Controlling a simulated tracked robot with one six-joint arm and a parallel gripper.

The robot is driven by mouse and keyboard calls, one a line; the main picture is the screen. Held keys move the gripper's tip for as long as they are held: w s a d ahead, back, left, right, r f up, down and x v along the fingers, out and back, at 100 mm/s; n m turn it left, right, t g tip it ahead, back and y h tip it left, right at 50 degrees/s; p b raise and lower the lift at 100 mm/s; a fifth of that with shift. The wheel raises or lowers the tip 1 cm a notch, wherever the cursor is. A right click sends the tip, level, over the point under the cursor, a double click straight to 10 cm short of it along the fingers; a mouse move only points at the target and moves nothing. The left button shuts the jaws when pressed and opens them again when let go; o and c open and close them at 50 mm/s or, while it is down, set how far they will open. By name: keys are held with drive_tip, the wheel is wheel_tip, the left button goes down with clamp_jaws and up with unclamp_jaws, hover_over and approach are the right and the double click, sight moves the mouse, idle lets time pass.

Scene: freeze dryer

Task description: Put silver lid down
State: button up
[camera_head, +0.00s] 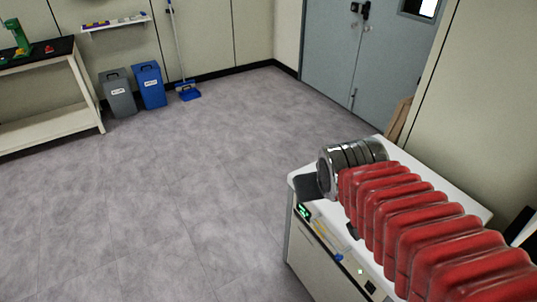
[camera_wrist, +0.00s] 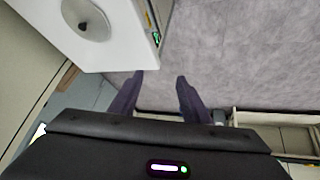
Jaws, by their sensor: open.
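The silver lid (camera_wrist: 86,17) is a round grey metal disc with a dark knob in its middle. It lies on the white top of the freeze dryer (camera_wrist: 125,50), at the upper left of the wrist view. My gripper (camera_wrist: 160,76) has its two dark fingers spread, with nothing between them. It is apart from the lid, which lies up and left of the fingers in that view. In the head view the freeze dryer (camera_head: 458,190) stands at the lower right. My red-sleeved arm crosses its top there, and I cannot make out the lid or the fingers.
The grey floor (camera_head: 190,190) is wide and clear left of the dryer. A grey bin (camera_head: 118,95), a blue bin (camera_head: 150,88) and a blue broom (camera_head: 188,91) stand by the far wall. A workbench (camera_head: 50,125) is at the left. Grey double doors (camera_head: 365,60) are behind.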

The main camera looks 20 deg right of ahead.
drive_tip(key=s+a+r+n+g+y, duration=0.1)
drive_tip(key=s+a+y, duration=0.1)
drive_tip(key=s+a, duration=0.5)
drive_tip(key=shift+r, duration=0.2)
